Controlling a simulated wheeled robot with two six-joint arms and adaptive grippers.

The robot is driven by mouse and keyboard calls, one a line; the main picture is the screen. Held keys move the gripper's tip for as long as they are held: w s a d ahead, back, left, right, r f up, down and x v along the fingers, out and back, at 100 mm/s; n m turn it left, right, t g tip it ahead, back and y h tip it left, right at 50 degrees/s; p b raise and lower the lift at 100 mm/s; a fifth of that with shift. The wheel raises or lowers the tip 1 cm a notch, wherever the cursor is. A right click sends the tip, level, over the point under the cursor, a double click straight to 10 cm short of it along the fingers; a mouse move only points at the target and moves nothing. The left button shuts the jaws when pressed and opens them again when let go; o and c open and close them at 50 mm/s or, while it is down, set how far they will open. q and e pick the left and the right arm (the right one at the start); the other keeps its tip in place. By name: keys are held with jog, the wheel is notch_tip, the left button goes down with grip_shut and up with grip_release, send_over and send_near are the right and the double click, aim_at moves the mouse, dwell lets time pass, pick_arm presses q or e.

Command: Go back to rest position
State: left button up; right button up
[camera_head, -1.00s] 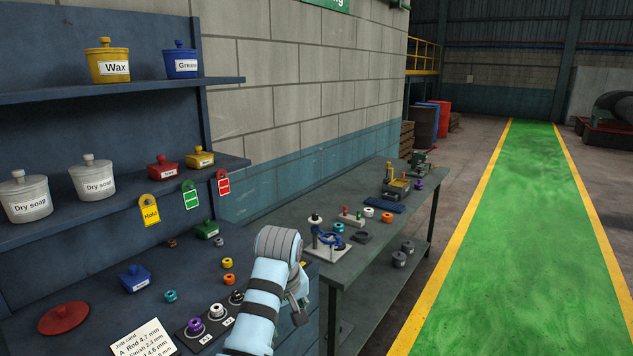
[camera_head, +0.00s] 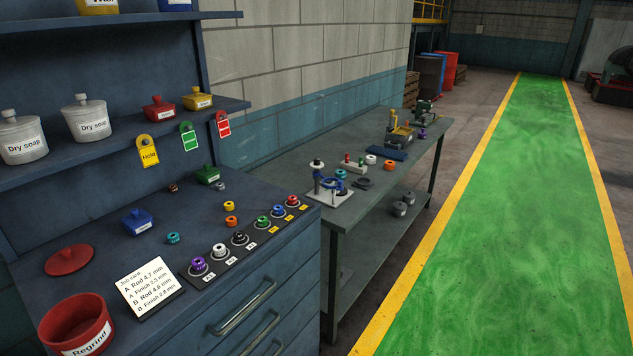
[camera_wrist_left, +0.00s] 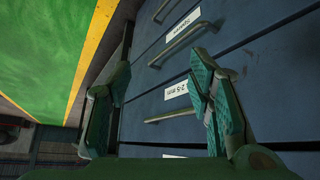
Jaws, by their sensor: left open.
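My left gripper (camera_wrist_left: 160,105) shows in the left wrist view with its two green fingers spread apart and nothing between them. Behind the fingers are the blue drawer fronts (camera_wrist_left: 240,75) of the cabinet, with metal handles and white labels. The gripper appears apart from the drawers, though the exact gap is hard to tell. Neither of my arms shows in the head view now. My right gripper is in no view.
The cabinet top holds a job card (camera_head: 150,286), a red Regrind pot (camera_head: 76,325), a red lid (camera_head: 69,260) and a rack of coloured knobs (camera_head: 245,243). A grey workbench (camera_head: 375,200) stands beyond. The green walkway (camera_head: 505,210) at right is clear.

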pick_arm(q)
jog(key=s+a+f+g, duration=0.2)
jog(key=s+f, duration=0.3)
jog(key=s, duration=0.8)
jog(key=s+a+f+g+y+b, duration=0.1)
jog(key=s+a+f, duration=0.3)
jog(key=s, duration=0.9)
jog(key=s+a+f+g+b, duration=0.1)
jog(key=s+a+f+g, duration=0.2)
jog(key=s, duration=1)
notch_tip(320, 180, down, 3)
jog(key=shift+s+a+r, duration=0.1)
jog(key=shift+s+a, duration=0.25)
